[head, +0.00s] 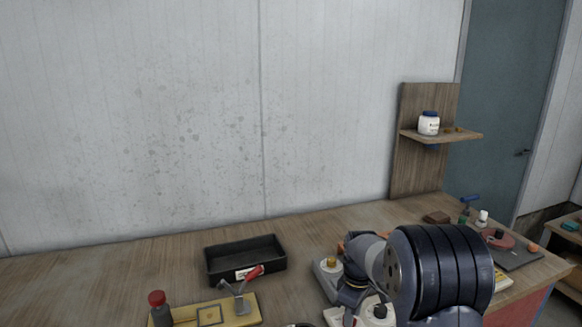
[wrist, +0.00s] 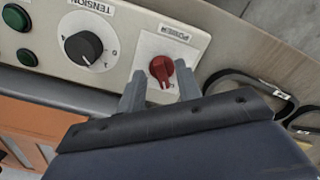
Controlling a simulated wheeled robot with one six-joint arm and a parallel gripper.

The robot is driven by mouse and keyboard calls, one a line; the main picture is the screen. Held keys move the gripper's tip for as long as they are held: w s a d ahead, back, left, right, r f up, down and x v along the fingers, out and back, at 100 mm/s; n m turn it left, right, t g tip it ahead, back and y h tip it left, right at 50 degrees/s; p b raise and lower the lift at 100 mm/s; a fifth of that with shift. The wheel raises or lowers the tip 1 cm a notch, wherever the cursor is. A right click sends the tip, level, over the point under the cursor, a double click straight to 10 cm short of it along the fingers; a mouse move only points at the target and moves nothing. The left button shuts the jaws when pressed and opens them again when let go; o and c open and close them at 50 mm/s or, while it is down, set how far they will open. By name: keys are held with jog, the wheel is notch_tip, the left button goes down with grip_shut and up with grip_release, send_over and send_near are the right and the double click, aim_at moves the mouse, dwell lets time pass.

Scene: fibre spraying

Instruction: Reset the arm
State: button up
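In the wrist view my gripper (wrist: 160,88) has its two grey fingers apart, with a clear gap between them. They point at a red rotary knob (wrist: 161,70) on a pale panel plate labelled POWER (wrist: 178,42). The knob shows between and just beyond the fingertips; I cannot tell whether they touch it. A black TENSION knob (wrist: 84,48) and green buttons (wrist: 27,57) are to the left on the same panel. In the head view my arm (head: 430,270) is bent over the bench at the lower right, and its gripper is hidden.
A black tray (head: 222,265) stands on the wooden bench (head: 60,285). A yellow board (head: 243,311) with a red-handled clamp and a red-capped bottle (head: 160,312) are in front. A shelf (head: 462,136) holds a white jar (head: 428,124). Black cable loops (wrist: 245,82) lie right of the panel.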

jog(key=shift+f, duration=0.45)
jog(key=shift+r, duration=0.15)
